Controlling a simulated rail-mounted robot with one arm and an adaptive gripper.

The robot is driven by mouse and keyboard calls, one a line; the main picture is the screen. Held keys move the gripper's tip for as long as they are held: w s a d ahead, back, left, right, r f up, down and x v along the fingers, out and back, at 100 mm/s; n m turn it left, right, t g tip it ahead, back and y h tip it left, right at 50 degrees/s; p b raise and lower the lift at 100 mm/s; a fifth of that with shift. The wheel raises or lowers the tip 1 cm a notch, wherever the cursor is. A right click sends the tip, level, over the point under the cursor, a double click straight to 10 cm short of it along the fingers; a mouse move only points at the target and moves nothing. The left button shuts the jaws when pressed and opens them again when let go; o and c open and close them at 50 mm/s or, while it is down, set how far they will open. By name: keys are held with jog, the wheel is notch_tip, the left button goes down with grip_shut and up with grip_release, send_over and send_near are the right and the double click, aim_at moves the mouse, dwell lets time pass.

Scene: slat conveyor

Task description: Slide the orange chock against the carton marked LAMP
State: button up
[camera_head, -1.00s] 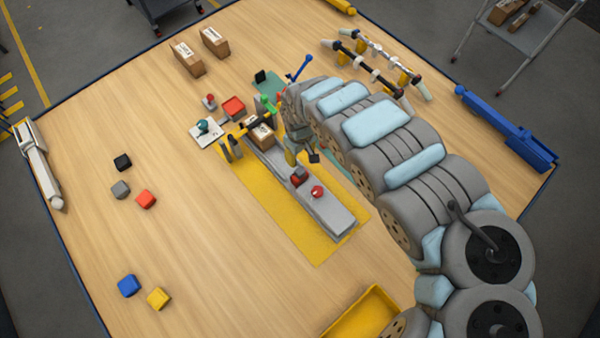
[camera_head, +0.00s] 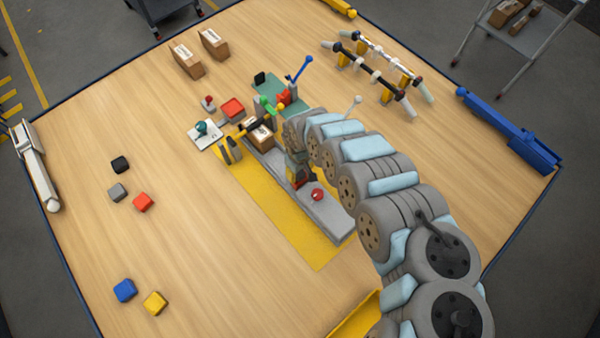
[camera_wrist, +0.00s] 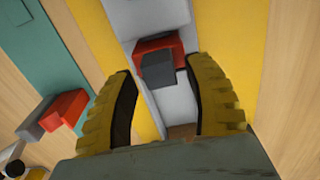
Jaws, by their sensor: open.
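The orange chock (camera_wrist: 152,45), red-orange with a dark grey face, sits on the pale grey slat conveyor (camera_wrist: 120,15) in the wrist view. In the head view the chock (camera_head: 304,181) is partly hidden by my gripper. My gripper (camera_wrist: 160,70) is open, its two yellow fingers apart with their tips close to the chock, one on either side; I cannot tell whether they touch it. A brown carton (camera_head: 259,138) with a white label stands on the conveyor (camera_head: 328,214) beyond my gripper. Its lettering is too small to read.
Posts and a dark bar (camera_head: 250,128) stand at the carton. Two more cartons (camera_head: 187,60) stand at the back left. A green mat (camera_head: 292,108) with fixtures lies beyond the conveyor. Loose cubes (camera_head: 143,202) lie left.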

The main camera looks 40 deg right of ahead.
jog(key=shift+f, duration=0.65)
grip_shut()
